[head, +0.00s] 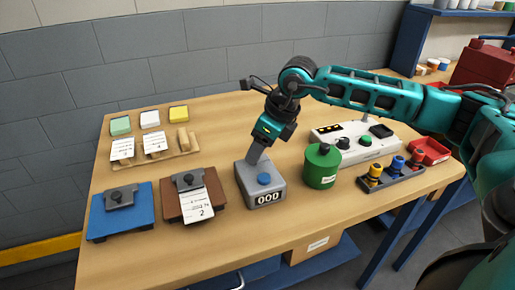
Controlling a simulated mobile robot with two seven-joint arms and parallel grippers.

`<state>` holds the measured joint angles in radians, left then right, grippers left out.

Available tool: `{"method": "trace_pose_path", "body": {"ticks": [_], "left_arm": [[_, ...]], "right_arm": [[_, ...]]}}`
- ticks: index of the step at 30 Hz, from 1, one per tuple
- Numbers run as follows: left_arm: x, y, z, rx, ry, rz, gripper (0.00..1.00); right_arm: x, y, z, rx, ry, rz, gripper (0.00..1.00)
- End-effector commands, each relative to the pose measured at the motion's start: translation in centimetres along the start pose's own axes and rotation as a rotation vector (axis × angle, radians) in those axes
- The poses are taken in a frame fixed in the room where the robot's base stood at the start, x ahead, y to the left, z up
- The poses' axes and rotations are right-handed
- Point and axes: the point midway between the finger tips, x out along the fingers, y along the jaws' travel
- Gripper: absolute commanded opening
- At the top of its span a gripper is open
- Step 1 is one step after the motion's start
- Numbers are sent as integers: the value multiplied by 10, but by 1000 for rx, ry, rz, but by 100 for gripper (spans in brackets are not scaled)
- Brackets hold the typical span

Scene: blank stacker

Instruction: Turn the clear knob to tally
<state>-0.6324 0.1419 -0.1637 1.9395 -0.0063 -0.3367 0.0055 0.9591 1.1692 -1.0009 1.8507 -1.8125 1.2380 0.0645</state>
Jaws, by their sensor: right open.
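A grey counter box (266,198) stands near the front middle of the wooden table. Its front display (268,198) reads 000, and a round blue knob (264,179) is on its sloped top. My right gripper (254,157) points down just above the box's back left edge, behind the blue knob. The gripper is open with nothing seen in it; the small view does not show whether it touches the box. No label reading "clear" or "tally" can be made out. My left gripper is not in view.
A green canister (321,166) stands right of the box, with a pale control panel (352,143) behind it. A dark tray (392,178) holds several coloured-top pieces. Blue (121,216) and brown (197,205) clamp boards lie left, below a wooden rack (155,160).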

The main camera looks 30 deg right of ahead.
Motion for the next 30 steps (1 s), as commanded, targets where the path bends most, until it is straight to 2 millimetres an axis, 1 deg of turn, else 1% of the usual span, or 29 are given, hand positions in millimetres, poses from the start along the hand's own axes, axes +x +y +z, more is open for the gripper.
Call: {"method": "trace_pose_path", "body": {"ticks": [1,5,14,30], "left_arm": [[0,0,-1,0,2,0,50],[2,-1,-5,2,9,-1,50],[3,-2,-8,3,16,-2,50],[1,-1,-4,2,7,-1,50]], "right_arm": [[5,0,0,0,0,0,54],[12,0,0,0,-1,0,54],[14,0,0,-1,-1,0,54],[14,0,0,0,-1,-1,2]]}}
